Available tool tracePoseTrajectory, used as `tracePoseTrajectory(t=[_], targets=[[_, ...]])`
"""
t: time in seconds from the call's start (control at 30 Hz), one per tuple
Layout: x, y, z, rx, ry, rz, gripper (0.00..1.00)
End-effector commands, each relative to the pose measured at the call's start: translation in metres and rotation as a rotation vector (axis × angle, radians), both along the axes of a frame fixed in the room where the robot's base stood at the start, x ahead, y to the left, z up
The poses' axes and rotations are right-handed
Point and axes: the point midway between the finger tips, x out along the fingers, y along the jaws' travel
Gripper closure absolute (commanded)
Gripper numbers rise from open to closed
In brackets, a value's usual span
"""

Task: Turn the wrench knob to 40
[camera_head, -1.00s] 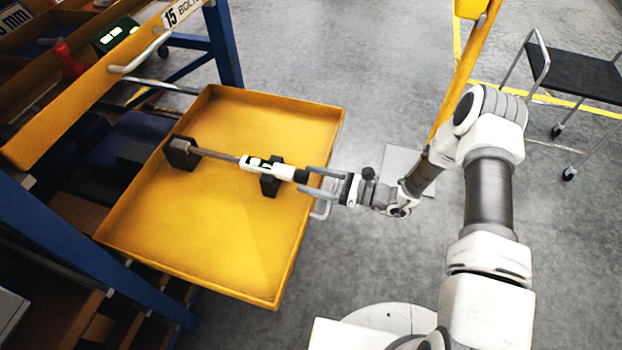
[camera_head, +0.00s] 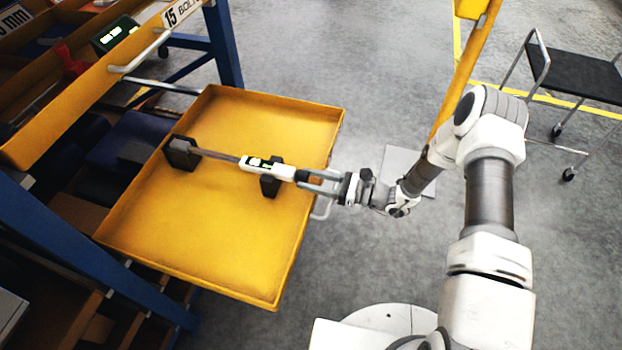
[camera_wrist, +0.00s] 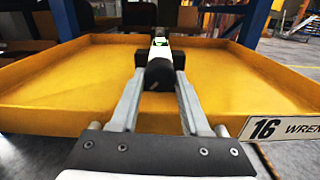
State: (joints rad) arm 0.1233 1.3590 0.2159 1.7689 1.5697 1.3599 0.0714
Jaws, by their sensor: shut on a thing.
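A torque wrench with a white body and a grey shaft (camera_head: 218,156) lies across two black holders in a yellow drawer (camera_head: 215,245). A small green-lit display (camera_head: 262,163) is on its white body. The black knob at the wrench's right end (camera_head: 301,175) is between the fingertips of my gripper (camera_head: 318,178). My gripper is shut on this knob. In the wrist view, the two fingers reach forward to the black knob (camera_wrist: 159,74), with the white body (camera_wrist: 160,48) beyond it. The display's number is too small to read.
The drawer has a low rim and a label reading "16 WREN" (camera_wrist: 290,127) in the wrist view. A black holder (camera_head: 180,153) bears the shaft. Another drawer labelled "15 BOL" (camera_head: 180,12) is at upper left. A black-topped cart (camera_head: 580,75) stands at right.

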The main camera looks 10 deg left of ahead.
Motion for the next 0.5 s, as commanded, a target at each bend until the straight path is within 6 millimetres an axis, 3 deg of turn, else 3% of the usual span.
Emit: tracePoseTrajectory(t=[0.3, 0.5], targets=[[0.0012, -0.0011, -0.0022, -0.022, -0.276, -0.003, 1.00], [0.0010, -0.0008, -0.0010, -0.031, -0.370, -0.002, 1.00]])
